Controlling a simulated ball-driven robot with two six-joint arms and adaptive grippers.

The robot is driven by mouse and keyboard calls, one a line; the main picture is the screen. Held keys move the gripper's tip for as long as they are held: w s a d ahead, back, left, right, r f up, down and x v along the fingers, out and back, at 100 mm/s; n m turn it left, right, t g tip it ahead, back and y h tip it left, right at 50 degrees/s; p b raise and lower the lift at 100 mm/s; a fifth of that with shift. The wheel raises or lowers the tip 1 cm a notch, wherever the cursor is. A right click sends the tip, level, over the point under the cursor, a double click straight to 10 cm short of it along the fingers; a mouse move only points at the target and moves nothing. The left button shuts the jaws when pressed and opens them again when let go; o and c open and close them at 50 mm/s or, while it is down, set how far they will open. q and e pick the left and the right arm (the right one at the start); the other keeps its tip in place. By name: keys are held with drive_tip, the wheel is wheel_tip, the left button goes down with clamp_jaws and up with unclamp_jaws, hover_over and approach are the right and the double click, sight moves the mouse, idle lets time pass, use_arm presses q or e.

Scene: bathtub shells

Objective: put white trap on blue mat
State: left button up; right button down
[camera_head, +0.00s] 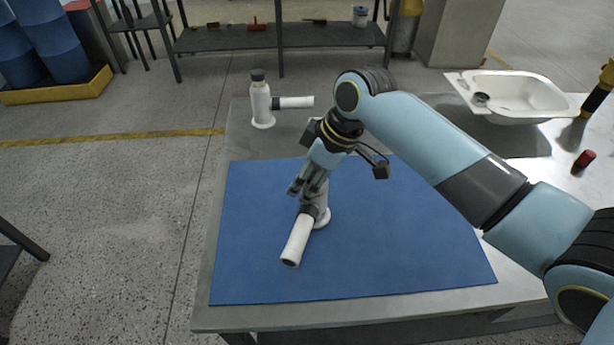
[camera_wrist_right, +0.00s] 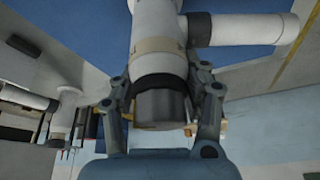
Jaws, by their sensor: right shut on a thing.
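A white trap (camera_head: 297,240) with a dark collar and a side pipe is at the middle of the blue mat (camera_head: 400,245). My right gripper (camera_head: 313,190) is over the mat and shut on this trap near its dark end. In the right wrist view the fingers (camera_wrist_right: 165,105) close around the dark cap, and the white body (camera_wrist_right: 158,30) and side pipe (camera_wrist_right: 245,29) extend beyond them. The trap's round flange appears at or just above the mat; I cannot tell if it touches. My left gripper is not in view.
A second white trap (camera_head: 262,102) stands upright on the grey table behind the mat. A white basin (camera_head: 525,95) and a red-capped dark cylinder (camera_head: 583,162) are at the right. The mat's left and right parts are clear.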

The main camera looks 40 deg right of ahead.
drive_tip(key=c, duration=0.6)
unclamp_jaws()
drive_tip(key=v, duration=1.2)
